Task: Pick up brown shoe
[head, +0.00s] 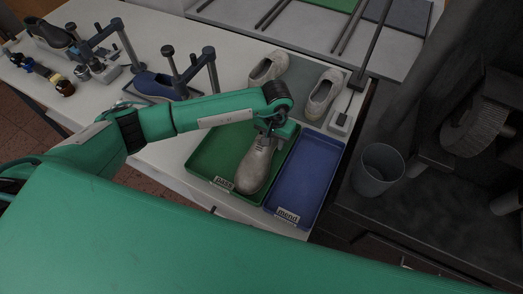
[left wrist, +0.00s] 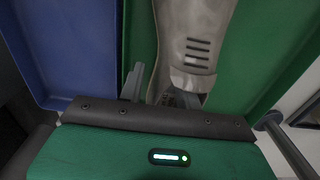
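A grey-brown shoe (head: 256,165) is at the green tray (head: 205,160) labelled "pass", its toe towards the tray's front edge. My left gripper (head: 270,132) is at the heel end of the shoe, reaching down from above. In the left wrist view the shoe (left wrist: 193,35) shows its lacing and opening close to the fingers. One finger of my left gripper (left wrist: 160,90) is beside the collar, and the other appears to be at the opening. Whether the fingers press on the collar is not clear. My right gripper is not in view.
An empty blue tray (head: 305,175) labelled "mend" adjoins the green one. Two pale shoes (head: 268,67) (head: 323,93) stand behind. A grey bin (head: 377,170) is at the right. Stands and a dark shoe (head: 50,33) are at the left.

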